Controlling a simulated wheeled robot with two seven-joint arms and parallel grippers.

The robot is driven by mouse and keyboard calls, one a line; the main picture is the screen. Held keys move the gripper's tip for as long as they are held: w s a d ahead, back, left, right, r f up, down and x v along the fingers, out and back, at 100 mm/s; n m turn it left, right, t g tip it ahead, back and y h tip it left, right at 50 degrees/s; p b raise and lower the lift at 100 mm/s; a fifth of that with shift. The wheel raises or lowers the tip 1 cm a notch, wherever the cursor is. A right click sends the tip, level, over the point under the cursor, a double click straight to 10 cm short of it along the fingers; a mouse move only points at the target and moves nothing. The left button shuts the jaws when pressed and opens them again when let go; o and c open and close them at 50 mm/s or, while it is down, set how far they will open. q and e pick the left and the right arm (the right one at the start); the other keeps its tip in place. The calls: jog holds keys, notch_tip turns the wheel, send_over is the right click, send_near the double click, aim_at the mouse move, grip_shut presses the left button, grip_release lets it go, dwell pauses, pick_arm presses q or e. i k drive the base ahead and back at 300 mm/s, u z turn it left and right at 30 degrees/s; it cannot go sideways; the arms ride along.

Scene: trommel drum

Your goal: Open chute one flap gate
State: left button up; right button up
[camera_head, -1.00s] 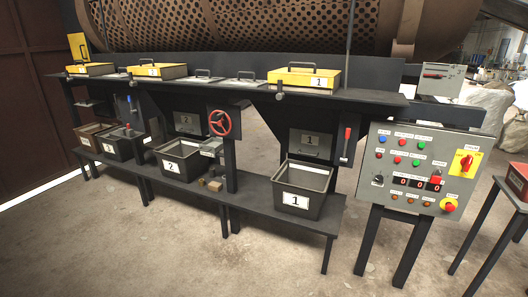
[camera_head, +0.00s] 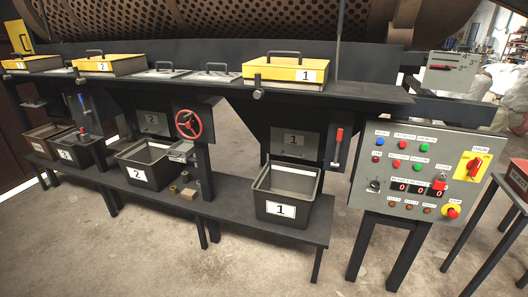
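Chute one's flap gate (camera_head: 294,143) is a grey plate marked 1 on the right-hand chute, above the bin marked 1 (camera_head: 285,195). It hangs flat over the chute mouth and looks shut. A lever with a red handle (camera_head: 338,137) stands upright on a dark plate just right of the gate. Neither of my grippers shows in the head view.
A control panel (camera_head: 420,175) with buttons stands right of the lever. A shelf (camera_head: 240,222) carries bin 1, bin 2 (camera_head: 150,165) and small blocks. A red handwheel (camera_head: 188,125) is left of chute one. The floor in front is clear.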

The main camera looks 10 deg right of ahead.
aim_at(299, 144)
jog(key=z, duration=0.3)
jog(key=i, duration=0.7)
jog(key=z, duration=0.9)
jog(key=i, duration=0.3)
jog(key=z, duration=0.35)
